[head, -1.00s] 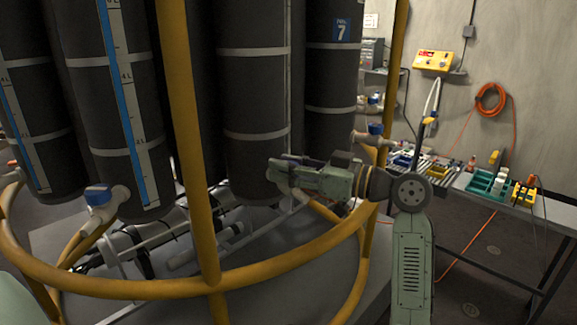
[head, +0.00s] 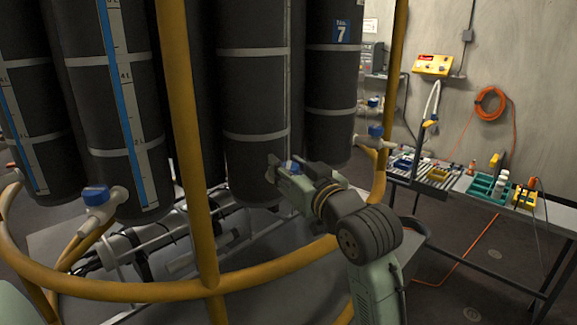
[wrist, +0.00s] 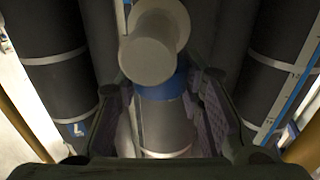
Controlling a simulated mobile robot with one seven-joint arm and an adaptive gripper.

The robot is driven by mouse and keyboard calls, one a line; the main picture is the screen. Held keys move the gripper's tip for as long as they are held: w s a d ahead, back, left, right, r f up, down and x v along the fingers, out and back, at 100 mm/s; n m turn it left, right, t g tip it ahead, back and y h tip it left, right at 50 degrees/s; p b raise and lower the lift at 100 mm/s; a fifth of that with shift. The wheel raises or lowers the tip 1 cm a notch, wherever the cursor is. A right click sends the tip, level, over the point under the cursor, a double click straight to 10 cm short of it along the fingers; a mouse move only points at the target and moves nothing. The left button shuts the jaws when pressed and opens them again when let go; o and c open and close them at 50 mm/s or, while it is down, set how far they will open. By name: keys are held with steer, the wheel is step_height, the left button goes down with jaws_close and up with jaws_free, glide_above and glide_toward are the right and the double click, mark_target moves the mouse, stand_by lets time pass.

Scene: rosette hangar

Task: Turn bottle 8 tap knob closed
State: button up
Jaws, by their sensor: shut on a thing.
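A dark bottle (head: 255,95) with grey bands hangs in the middle of the head view; its number does not show. Its tap has a blue knob (head: 292,167), mostly hidden behind my gripper (head: 274,172). In the wrist view the blue knob (wrist: 168,84) sits between the two fingers of my gripper (wrist: 163,105), below the pale round tap end (wrist: 148,58). The fingers are shut on the knob. Its turned angle cannot be told.
A yellow rail ring (head: 120,290) with a yellow upright (head: 185,130) stands in front. Bottle 7 (head: 333,90) hangs to the right. Another blue-knobbed tap (head: 97,196) is at left. A workbench (head: 480,195) with trays stands at far right.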

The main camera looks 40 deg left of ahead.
steer(key=m+t+h+p, duration=0.1)
steer(key=m+t+h, duration=0.2)
steer(key=t, duration=0.1)
steer(key=m+t+h+p, duration=0.1)
steer(key=m+t+h, duration=0.2)
steer(key=shift+s+a+t, duration=0.15)
steer(key=shift+t, duration=0.25)
steer(key=shift+m+t+h+p, duration=0.15)
steer(key=shift+m+t+h, duration=0.5)
steer(key=shift+m+h, duration=0.65)
steer(key=shift+m+t+h+p, duration=0.15)
steer(key=shift+m+t+h, duration=0.65)
steer(key=shift+h, duration=0.9)
steer(key=shift+m+h, duration=0.3)
steer(key=o, duration=1.2)
steer(key=shift+w, duration=0.2)
steer(key=shift+s, duration=0.15)
steer(key=v, duration=1.2)
steer(key=shift+d+r, duration=0.1)
steer(key=shift+d, duration=0.15)
